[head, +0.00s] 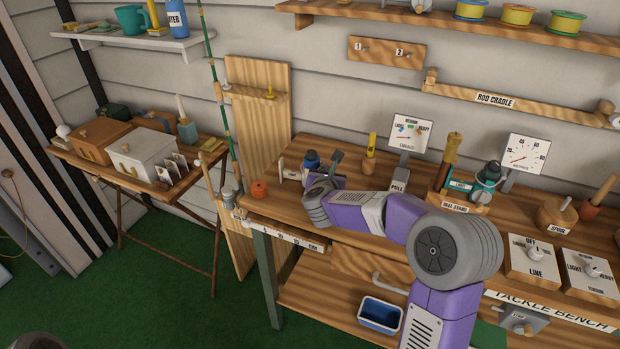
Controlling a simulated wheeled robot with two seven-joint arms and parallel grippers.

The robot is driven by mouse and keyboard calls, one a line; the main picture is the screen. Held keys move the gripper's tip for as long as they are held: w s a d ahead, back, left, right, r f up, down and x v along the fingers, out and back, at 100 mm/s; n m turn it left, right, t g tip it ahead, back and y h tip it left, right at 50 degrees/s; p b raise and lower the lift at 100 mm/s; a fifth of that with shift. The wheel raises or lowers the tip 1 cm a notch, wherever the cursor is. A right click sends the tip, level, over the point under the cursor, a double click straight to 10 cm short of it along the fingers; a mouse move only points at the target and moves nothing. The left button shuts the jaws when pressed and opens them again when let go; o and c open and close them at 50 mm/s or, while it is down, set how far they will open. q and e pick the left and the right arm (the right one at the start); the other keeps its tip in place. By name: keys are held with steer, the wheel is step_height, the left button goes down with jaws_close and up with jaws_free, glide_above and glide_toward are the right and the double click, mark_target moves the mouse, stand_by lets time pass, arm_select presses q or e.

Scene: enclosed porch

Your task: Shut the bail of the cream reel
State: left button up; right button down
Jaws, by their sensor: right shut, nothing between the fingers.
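My right arm reaches across the tackle bench (390,160) from the lower right. My right gripper (335,160) is at the bench's left part, shut and empty, with its dark fingertips just right of a dark blue, capped thing (311,159). I cannot tell whether they touch. A small pale piece (291,171) shows left of it, partly hidden. I cannot make out a cream reel or its bail for sure; my wrist and forearm hide part of the bench. A teal and dark reel (487,178) is on the reel stand (460,203). My left gripper is out of view.
An orange spool (258,189) sits at the bench's left corner, near an upright green rod (214,90). The pull gauge (411,133) stands behind my forearm. A side table (195,175) stands left over open green floor.

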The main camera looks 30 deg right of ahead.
steer(key=shift+r+b, duration=0.35)
steer(key=shift+r, duration=0.05)
stand_by(0.7)
steer(key=shift+s+d+f, duration=0.1)
steer(key=shift+s+d+f+b, duration=0.3)
steer(key=shift+s+f+b, duration=0.05)
steer(key=shift+b, duration=0.5)
steer(key=shift+v, duration=1.2)
steer(key=shift+b+v, duration=0.3)
steer(key=shift+v, duration=2.05)
